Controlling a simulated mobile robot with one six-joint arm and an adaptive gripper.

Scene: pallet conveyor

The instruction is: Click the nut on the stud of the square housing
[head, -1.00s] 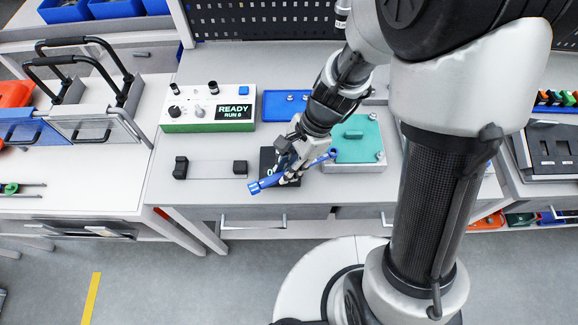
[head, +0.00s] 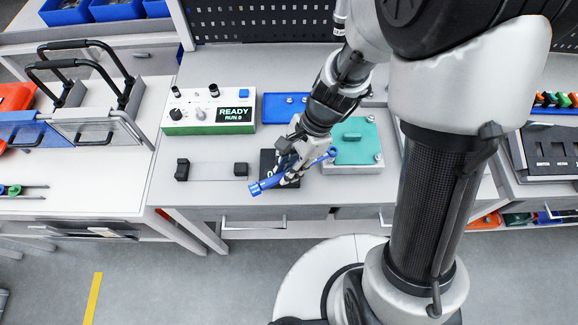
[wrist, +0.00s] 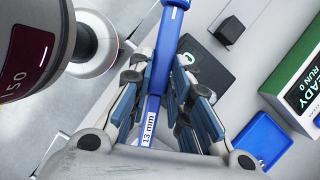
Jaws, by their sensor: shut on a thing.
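My gripper (head: 288,172) is shut on a blue wrench (head: 265,185), which it holds across its fingers above the front part of the bench. The wrist view shows the wrench with a "13 mm" label (wrist: 149,130) between the fingers (wrist: 160,82). One wrench end points to the front left, the other towards a squarish housing with a teal top (head: 356,153). That housing sits just right of my gripper, with bolt-like heads at its visible corners. I cannot tell which stud is the one named.
A black box (head: 267,160) with a display lies under my gripper. A control box (head: 208,116) reads "READY RUN 0". A blue plate (head: 281,107) with bolt heads lies behind. Two black blocks (head: 182,170) on a light strip stand left. Bare bench lies at the front left.

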